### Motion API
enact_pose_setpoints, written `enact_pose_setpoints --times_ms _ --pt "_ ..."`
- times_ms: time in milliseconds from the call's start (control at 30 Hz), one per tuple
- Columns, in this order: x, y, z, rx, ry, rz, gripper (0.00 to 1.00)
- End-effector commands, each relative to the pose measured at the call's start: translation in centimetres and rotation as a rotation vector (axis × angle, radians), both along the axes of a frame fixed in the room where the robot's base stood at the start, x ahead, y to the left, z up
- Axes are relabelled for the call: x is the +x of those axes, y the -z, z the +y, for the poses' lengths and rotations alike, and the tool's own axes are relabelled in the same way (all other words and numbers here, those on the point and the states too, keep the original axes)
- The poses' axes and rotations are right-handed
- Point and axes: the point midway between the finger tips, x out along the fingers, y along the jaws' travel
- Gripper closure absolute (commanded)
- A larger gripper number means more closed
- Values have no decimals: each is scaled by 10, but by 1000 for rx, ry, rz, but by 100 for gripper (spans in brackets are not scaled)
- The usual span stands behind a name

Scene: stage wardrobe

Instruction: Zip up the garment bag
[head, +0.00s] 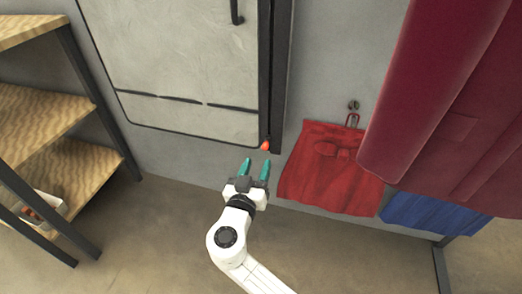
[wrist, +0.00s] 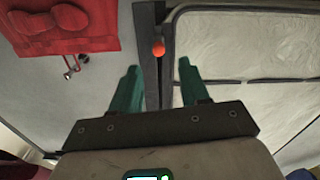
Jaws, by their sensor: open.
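A pale grey panel with a dark border and short seam lines, which looks like the garment bag (head: 180,55), hangs upright at the upper middle of the head view. A dark strip, apparently the zip track (head: 265,80), runs down its right edge. A small orange-red pull (head: 266,145) sits at the strip's lower end. My gripper (head: 255,168) is open and empty, just below the pull in the head view. In the wrist view the pull (wrist: 158,49) lies beyond the fingertips, between their lines, apart from both fingers. The panel (wrist: 240,45) fills the right side there.
A red cloth with a bow (head: 330,168) hangs from a wall hook right of the strip. Large maroon fabric (head: 430,90) hangs at the right, with blue cloth (head: 430,212) below. Wooden shelves (head: 45,125) stand at the left. The floor between is clear.

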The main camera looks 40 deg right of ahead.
Motion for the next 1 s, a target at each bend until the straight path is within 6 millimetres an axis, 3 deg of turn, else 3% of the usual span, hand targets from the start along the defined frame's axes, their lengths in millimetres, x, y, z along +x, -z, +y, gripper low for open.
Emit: enact_pose_setpoints --times_ms 200,400,833,1000 --pt "23 2 -34 1 3 -1 55" --pt "36 1 -54 1 2 0 55" --pt "40 0 -61 1 1 2 56" --pt "40 0 -60 1 1 2 72"
